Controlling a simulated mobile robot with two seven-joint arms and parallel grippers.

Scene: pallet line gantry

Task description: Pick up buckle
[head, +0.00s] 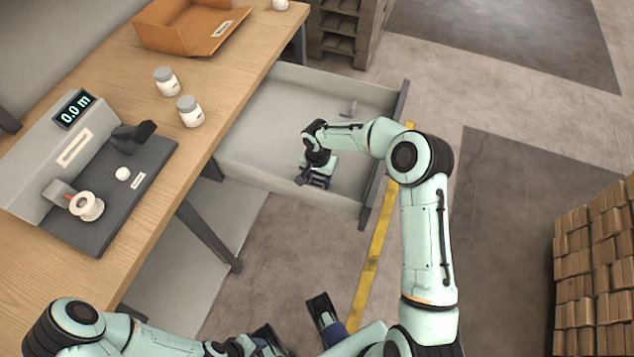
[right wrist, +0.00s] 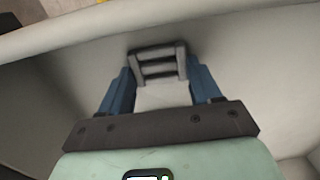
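The buckle (right wrist: 158,66) is a grey frame with crossbars. In the right wrist view it lies between the two blue fingers of my right gripper (right wrist: 160,82), close to both fingertips. Whether the fingers press on it is not clear. In the head view my right gripper (head: 314,181) reaches down into the open drawer, near its front right part, and the buckle cannot be made out there. My left arm comes in along the bottom edge, and its gripper is only partly visible there, away from the drawer.
The pale drawer (head: 262,172) stands pulled out from the wooden bench (head: 232,68), its walls around my right gripper. A small grey item (head: 348,108) lies farther back in it. Two jars (head: 189,111), an orange-brown box (head: 168,32) and a measuring device (head: 45,165) stand on the bench.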

